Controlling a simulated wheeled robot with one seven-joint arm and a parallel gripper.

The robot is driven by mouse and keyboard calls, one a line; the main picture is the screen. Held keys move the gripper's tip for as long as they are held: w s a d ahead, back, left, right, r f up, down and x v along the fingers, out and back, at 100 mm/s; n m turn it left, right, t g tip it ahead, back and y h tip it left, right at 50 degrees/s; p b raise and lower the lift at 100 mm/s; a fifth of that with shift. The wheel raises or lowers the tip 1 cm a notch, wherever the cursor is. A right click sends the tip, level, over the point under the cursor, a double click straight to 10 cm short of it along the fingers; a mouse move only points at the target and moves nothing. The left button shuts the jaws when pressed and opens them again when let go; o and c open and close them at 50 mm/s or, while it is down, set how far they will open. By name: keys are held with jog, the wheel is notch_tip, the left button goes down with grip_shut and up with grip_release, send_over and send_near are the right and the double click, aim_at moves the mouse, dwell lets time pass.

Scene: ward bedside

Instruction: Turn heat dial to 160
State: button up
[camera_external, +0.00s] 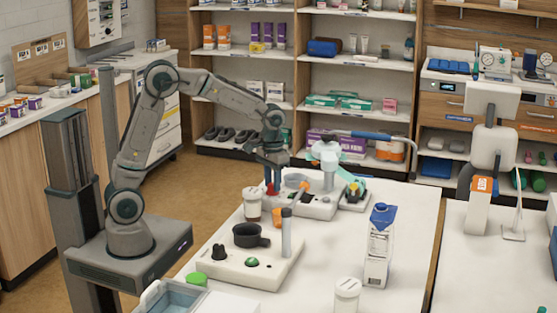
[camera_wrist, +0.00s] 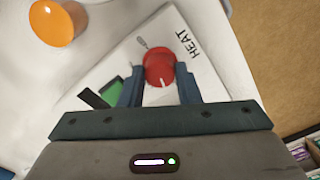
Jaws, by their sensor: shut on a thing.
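The heat dial is a round red knob (camera_wrist: 159,69) with a white pointer mark, on a white device panel (camera_wrist: 125,58) with the word HEAT printed beside it. My gripper (camera_wrist: 160,84) is over the panel with its two blue-grey fingers on either side of the knob, shut on it. In the external view my gripper (camera_external: 270,182) points down at the red knob (camera_external: 271,189) at the left end of the white device (camera_external: 315,208). Any scale numbers, including 160, cannot be read.
An orange round thing (camera_wrist: 57,22) lies beside the panel; a green patch (camera_wrist: 113,94) shows near the left finger. On the table, a white cup (camera_external: 252,205), a black pot (camera_external: 249,236) on a white unit and a blue-topped carton (camera_external: 378,246) stand nearby.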

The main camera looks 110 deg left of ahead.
jog(key=m+p, duration=0.1)
jog(key=m, duration=0.3)
jog(key=shift+r+m, duration=0.1)
jog(key=shift+m, duration=0.3)
jog(key=m+p, duration=0.1)
jog(key=m, duration=0.9)
jog(key=shift+m+p, duration=0.3)
jog(key=shift+m, duration=0.1)
jog(key=m, duration=0.4)
jog(key=shift+m+p, duration=0.3)
jog(key=o, duration=1)
notch_tip(320, 180, up, 14)
jog(key=shift+f, duration=0.15)
